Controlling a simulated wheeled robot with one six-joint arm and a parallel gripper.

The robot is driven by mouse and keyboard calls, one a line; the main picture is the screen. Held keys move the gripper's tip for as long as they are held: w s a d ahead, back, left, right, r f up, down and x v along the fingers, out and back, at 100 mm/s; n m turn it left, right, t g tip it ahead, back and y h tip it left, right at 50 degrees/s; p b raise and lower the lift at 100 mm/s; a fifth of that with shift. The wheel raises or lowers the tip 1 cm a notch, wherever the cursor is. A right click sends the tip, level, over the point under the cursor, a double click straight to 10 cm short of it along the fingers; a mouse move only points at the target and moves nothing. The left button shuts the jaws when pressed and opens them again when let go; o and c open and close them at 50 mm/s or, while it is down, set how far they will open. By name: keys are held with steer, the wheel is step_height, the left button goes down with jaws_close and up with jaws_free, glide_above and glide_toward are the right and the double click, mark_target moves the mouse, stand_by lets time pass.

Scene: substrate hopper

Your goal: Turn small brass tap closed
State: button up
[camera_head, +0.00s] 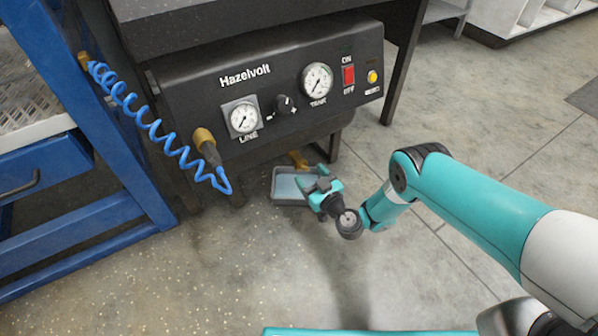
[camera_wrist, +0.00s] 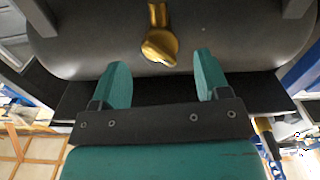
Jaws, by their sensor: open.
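The small brass tap (camera_wrist: 160,46) hangs from the dark rounded underside of the machine in the wrist view, just beyond and between my fingertips. In the head view the tap (camera_head: 298,159) shows as a small brass piece under the panel. My gripper (camera_wrist: 162,75) is open, with its two teal fingers apart and nothing between them. The fingertips reach close to the tap, one on each side of its line, apart from it. In the head view my gripper (camera_head: 318,180) is low in front of the machine, over the grey tray.
A grey tray (camera_head: 287,201) lies on the floor below the tap. The Hazelvolt panel (camera_head: 270,95) with gauges overhangs it. A blue coiled hose (camera_head: 150,125) hangs at the left from a brass fitting (camera_head: 203,138). Open floor (camera_head: 240,270) lies in front.

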mark_target(299, 163)
steer(key=b+x, duration=0.4)
steer(key=shift+f, duration=0.25)
steer(key=shift+r+b+x, duration=0.25)
steer(key=shift+b+x, duration=0.5)
steer(key=shift+x, duration=0.5)
steer(key=c, duration=0.9)
steer(key=shift+m+p, duration=0.4)
steer(key=shift+m, duration=1.1)
steer(key=o, duration=0.9)
